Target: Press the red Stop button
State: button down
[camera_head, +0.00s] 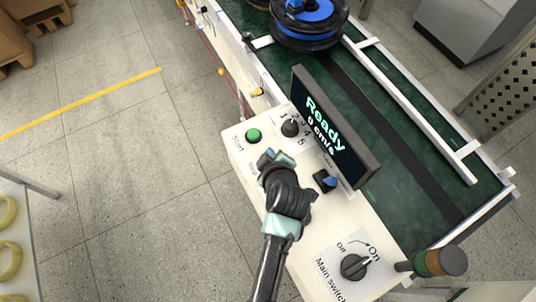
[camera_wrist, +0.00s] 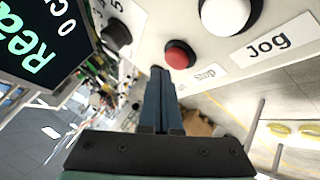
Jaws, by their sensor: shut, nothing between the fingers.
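The red Stop button (camera_wrist: 180,54) shows in the wrist view on the cream control panel (camera_head: 345,222), beside its Stop label (camera_wrist: 207,75). In the head view my gripper (camera_head: 268,157) hides the button, and only part of the Stop label (camera_head: 252,170) shows. My gripper is shut and empty. In the wrist view its fingertips (camera_wrist: 160,71) are just below and left of the red button. I cannot tell how far they are above the panel; the red button is not covered by them there.
A display (camera_head: 331,130) reading "Ready" stands upright beside my gripper. A white button (camera_wrist: 224,14) is labelled Jog.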

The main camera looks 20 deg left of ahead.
jog(key=shift+r, duration=0.1)
notch_tip(320, 180, up, 5)
jog(key=p, duration=0.4)
dwell(0.8)
